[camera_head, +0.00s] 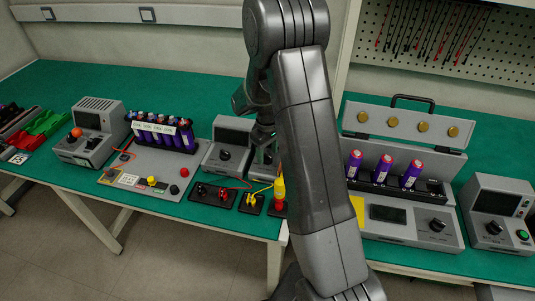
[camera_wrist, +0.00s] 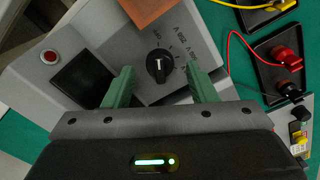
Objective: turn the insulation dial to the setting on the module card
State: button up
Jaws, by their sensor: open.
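The insulation dial (camera_wrist: 160,67) is a black knob with a white pointer line on a grey tester face, with small printed marks around its upper right. The grey tester (camera_head: 232,135) stands left of my arm in the head view, with a dark knob on its front. My gripper (camera_wrist: 160,72) is open and empty, with its two green fingers on either side of the dial in the wrist view. I cannot tell whether they touch it or how far they reach. White labels (camera_head: 156,127) lie across the purple cell module. Their print is too small to read, and I cannot tell which is the module card.
The tester face has a dark screen (camera_wrist: 84,78) and a red button (camera_wrist: 49,57). A copper piece (camera_wrist: 148,10) overlaps its top edge. Black terminal blocks (camera_wrist: 280,62) with red and yellow leads lie close beside it. My arm hides the bench centre.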

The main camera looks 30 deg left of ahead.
jog(key=shift+f, duration=0.75)
jog(key=c, duration=1)
